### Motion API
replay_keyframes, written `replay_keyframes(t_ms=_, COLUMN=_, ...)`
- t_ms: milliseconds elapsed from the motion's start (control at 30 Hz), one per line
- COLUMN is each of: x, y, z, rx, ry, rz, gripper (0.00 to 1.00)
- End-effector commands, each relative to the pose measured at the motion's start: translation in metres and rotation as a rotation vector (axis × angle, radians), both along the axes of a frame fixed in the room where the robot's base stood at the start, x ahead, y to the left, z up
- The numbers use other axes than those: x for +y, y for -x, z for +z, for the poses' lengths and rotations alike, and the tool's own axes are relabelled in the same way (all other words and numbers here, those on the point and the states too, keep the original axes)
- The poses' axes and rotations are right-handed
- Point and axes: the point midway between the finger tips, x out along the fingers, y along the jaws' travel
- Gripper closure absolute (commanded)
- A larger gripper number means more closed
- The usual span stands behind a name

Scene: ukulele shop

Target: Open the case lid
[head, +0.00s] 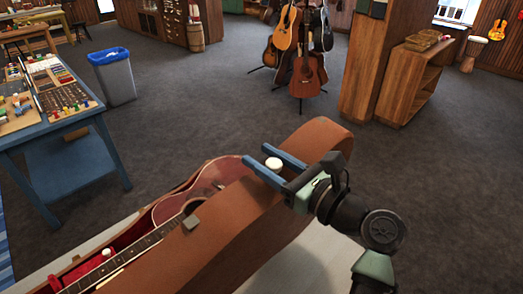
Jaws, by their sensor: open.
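The brown case lid (225,225) stands raised and tilted at an angle over the case (172,192), so the case is partly open. Inside lies a dark red string instrument (205,183) with a fretted neck on a red lining, partly hidden behind the lid. My gripper (264,157) is at the lid's far right end, its two blue fingers apart and reaching across the lid's edge. A small white round piece (273,163) shows between the fingers. I cannot tell whether the fingers touch the lid.
The case rests on a pale surface (325,262). A blue table (75,125) with small parts stands at left, beside a grey bin (115,80) with a blue liner. Guitars on stands (305,75) and a wooden shelf unit (410,80) are behind. Grey carpet between is clear.

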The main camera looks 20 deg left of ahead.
Motion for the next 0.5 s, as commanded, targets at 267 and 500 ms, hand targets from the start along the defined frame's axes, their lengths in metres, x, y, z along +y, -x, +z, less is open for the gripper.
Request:
replay_keyframes(t_ms=267, x=0.0087, y=-0.0033, z=-0.0005, rx=-0.001, ry=0.001, rz=-0.001, gripper=0.52)
replay_keyframes(t_ms=500, x=0.0085, y=-0.0031, z=-0.0005, rx=-0.001, ry=0.001, rz=-0.001, gripper=0.7)
